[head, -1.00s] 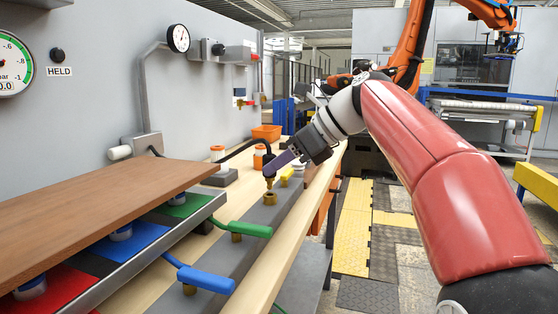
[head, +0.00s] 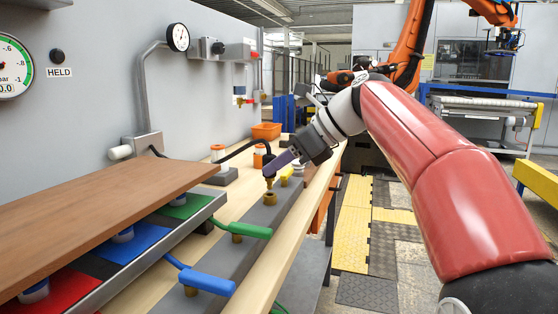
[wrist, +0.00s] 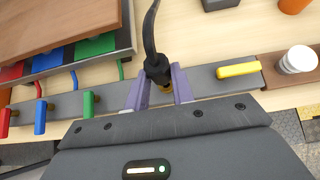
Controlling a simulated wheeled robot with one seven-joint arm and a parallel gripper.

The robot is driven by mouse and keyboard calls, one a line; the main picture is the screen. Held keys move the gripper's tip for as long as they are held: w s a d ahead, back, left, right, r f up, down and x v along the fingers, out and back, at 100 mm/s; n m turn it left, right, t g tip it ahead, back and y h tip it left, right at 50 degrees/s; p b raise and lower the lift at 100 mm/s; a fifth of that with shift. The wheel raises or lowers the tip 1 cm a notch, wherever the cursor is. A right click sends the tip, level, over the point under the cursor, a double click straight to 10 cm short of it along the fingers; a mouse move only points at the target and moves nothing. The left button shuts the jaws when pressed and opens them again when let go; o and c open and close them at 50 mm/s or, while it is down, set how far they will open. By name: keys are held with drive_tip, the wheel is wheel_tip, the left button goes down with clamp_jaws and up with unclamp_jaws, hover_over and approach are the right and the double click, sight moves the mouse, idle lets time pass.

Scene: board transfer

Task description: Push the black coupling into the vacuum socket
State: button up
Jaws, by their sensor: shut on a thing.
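The black coupling (wrist: 157,66), with a black hose running up from it, is between the two purple fingers of my gripper (wrist: 160,84). My gripper (head: 275,168) is shut on the coupling and holds it upright. In the head view, a brass tip shows under the coupling (head: 269,160), right over the brass vacuum socket (head: 270,198) on the grey rail. In the wrist view a bit of brass shows below the coupling between the fingers. I cannot tell whether the coupling touches the socket or how deep it sits.
The grey rail (head: 225,258) also carries green (head: 251,230) and blue (head: 206,281) handles and a yellow lever (head: 287,173). A brown board (head: 95,215) lies over coloured pads at left. A gauge (head: 12,68) and a HELD lamp (head: 58,55) are on the wall.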

drive_tip(key=shift+f+b, duration=0.65)
drive_tip(key=shift+f, duration=0.95)
drive_tip(key=o, duration=1.1)
drive_tip(key=shift+c, duration=0.2)
drive_tip(key=shift+r, duration=0.15)
drive_tip(key=p+v, duration=0.1)
drive_tip(key=v, duration=0.6)
drive_tip(key=shift+d+p, duration=0.3)
drive_tip(key=shift+d, duration=0.05)
drive_tip(key=shift+s+r, duration=0.1)
drive_tip(key=shift+s, duration=0.05)
